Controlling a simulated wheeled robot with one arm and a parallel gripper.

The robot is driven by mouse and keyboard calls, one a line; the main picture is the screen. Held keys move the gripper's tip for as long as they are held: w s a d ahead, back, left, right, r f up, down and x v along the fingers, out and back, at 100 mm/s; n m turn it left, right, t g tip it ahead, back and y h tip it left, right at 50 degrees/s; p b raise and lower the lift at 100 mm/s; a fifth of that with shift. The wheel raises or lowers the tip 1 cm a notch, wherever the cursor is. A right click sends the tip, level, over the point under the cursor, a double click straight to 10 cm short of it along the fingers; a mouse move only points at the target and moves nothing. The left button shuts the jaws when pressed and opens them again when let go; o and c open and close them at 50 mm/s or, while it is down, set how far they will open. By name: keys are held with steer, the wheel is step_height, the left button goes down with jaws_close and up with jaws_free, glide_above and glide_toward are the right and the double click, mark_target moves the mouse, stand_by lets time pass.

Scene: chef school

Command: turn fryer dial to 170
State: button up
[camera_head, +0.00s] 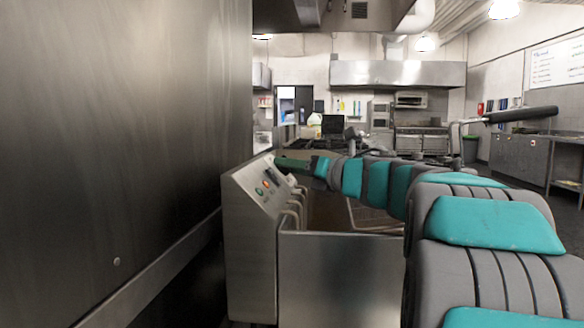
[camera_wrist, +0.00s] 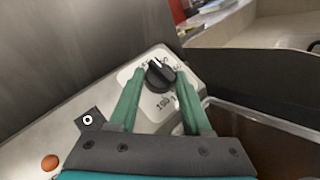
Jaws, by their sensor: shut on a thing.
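The fryer dial (camera_wrist: 160,76) is a round black knob with a white pointer mark, set on a pale plate with printed numbers. In the wrist view its mark points toward the top, slightly left. A number below the dial looks like 180; the others are too blurred or covered to read. My gripper (camera_wrist: 158,80) has its two green fingers on either side of the dial, shut on it. In the head view my gripper (camera_head: 283,163) is at the top of the fryer's steel control panel (camera_head: 246,222) and hides the dial.
An orange button (camera_wrist: 50,162) sits lower on the panel. The fryer's open vat with a wire basket (camera_head: 372,216) lies right of the panel, under my arm. A tall steel wall (camera_head: 120,130) stands close on the left. A pan handle (camera_head: 522,115) sticks out at the right.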

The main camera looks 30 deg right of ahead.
steer(key=shift+r+m+h+p, duration=0.2)
steer(key=shift+m+h+p, duration=0.1)
steer(key=shift+p, duration=0.2)
jaws_close()
steer(key=shift+s+a+r+m+h+p, duration=0.1)
steer(key=shift+a+r+m+h+p, duration=0.05)
steer(key=shift+m+h+p, duration=0.55)
steer(key=shift+m+g+h+p, duration=0.5)
steer(key=shift+m+h+p, duration=0.3)
steer(key=shift+m, duration=0.1)
steer(key=m+g+h, duration=0.1)
steer(key=m+h, duration=0.1)
steer(key=shift+a+r+m+p, duration=0.1)
steer(key=shift+a+m+p, duration=0.05)
steer(key=shift+m+p, duration=0.2)
steer(key=m+g+h, duration=0.2)
steer(key=m, duration=0.1)
steer(key=m+g+h, duration=0.1)
steer(key=m+g, duration=0.1)
steer(key=shift+w+a+r, duration=0.1)
steer(key=shift+w+a, duration=0.05)
steer(key=shift+w, duration=0.1)
steer(key=shift+w+a+r+m+g+h, duration=0.1)
steer(key=shift+m+g+h, duration=0.2)
steer(key=shift+m+g, duration=0.35)
steer(key=shift+w+a+r+m+g, duration=0.1)
steer(key=shift+w+m+g, duration=0.05)
steer(key=shift+m+g, duration=0.9)
steer(key=o, duration=0.9)
jaws_free()
